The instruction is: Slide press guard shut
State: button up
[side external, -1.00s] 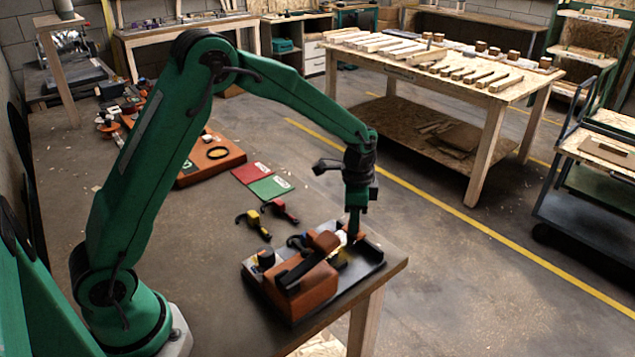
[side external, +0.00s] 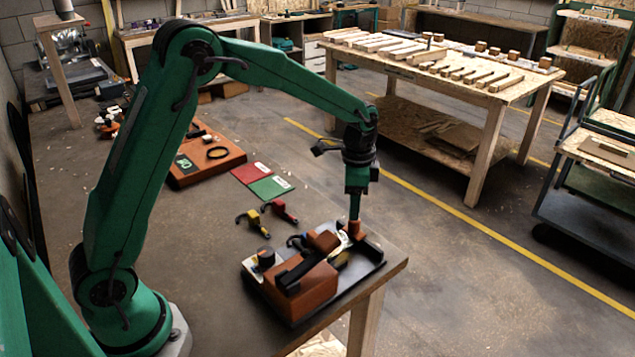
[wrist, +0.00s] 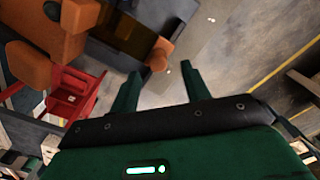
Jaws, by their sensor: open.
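The press (side external: 302,290) is an orange and black unit on a dark base plate (side external: 370,262) at the table's front right corner. A dark amber see-through panel (wrist: 125,33), which looks like the guard, shows beside its orange body (wrist: 62,30) in the wrist view. An orange knob or handle (wrist: 158,55) is by the panel's right end; it also shows in the side view (side external: 357,230). My gripper (side external: 355,214) points down just above this knob. In the wrist view my gripper (wrist: 160,70) is open, its fingers spread, with the knob just beyond the tips. I cannot tell whether they touch.
Red and green cards (side external: 270,187) and an orange tray (side external: 207,160) lie further back. The table's edge (side external: 400,268) is close to the press on the right.

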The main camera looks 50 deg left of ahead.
jog(key=shift+r, duration=1.65)
jog(key=shift+s+a+r, duration=0.1)
jog(key=shift+s+r, duration=0.2)
jog(key=shift+r, duration=0.2)
jog(key=s+a+r+n+t, duration=0.25)
jog(key=s+r+n, duration=0.25)
jog(key=s+r, duration=0.65)
jog(key=s+f+n+t, duration=0.1)
jog(key=s+n+t, duration=0.2)
jog(key=s, duration=1.1)
jog(key=shift+s+a+f+n, duration=0.25)
jog(key=shift+a+f+n, duration=0.1)
jog(key=shift+n, duration=0.15)
